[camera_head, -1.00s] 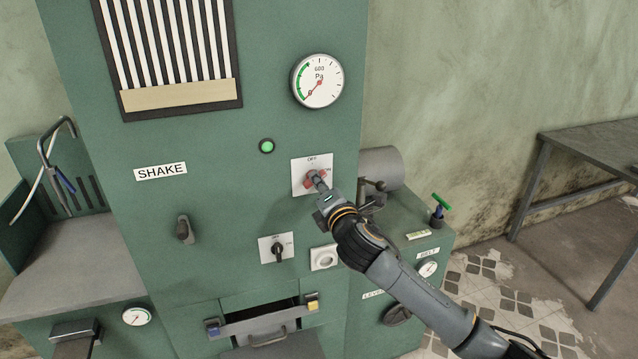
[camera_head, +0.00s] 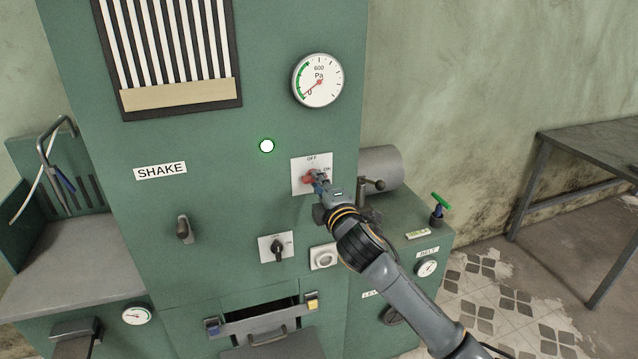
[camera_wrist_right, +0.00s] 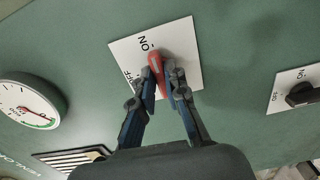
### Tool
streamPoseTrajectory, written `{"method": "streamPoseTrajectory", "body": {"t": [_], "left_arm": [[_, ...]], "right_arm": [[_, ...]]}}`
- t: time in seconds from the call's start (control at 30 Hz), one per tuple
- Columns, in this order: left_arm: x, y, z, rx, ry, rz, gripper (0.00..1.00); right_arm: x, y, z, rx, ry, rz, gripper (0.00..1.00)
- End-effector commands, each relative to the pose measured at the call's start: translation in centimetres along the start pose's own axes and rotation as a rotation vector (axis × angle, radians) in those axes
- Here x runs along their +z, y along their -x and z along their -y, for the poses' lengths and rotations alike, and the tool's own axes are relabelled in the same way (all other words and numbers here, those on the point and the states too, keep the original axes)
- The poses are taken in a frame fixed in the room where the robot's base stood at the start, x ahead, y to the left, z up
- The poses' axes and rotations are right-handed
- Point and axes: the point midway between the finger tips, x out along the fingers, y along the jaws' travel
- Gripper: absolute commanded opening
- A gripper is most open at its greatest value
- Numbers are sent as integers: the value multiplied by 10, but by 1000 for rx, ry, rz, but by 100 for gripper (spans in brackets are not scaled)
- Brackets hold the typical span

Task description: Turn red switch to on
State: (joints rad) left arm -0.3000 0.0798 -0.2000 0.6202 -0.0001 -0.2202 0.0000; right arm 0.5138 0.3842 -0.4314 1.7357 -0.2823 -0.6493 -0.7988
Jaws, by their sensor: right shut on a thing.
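The red switch (camera_head: 310,178) sits on a white plate (camera_head: 298,186) marked OFF at the top and ON at the right, on the front of the green machine. My right gripper (camera_head: 318,180) is shut on the red switch and partly hides it in the head view. In the right wrist view the red handle (camera_wrist_right: 156,66) lies between the two fingers (camera_wrist_right: 162,80), its tip pointing near the ON word. My left gripper is not in view.
A black switch (camera_head: 277,249) sits below left of the red one. A pressure gauge (camera_head: 318,81) is above. A grey cylinder (camera_head: 382,170) and a green-handled valve (camera_head: 440,208) stand to the right. A dark table (camera_head: 590,150) is far right.

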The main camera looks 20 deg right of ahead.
Motion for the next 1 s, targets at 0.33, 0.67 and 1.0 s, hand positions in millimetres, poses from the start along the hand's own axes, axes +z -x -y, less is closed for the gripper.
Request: {"method": "streamPoseTrajectory", "body": {"t": [0.33,0.67,1.0], "left_arm": [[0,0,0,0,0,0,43],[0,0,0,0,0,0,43],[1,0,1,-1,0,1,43]], "right_arm": [[0,0,1,-3,-8,0,0],[0,0,1,-2,-5,0,36],[0,26,1,-2,-4,-1,36]]}}
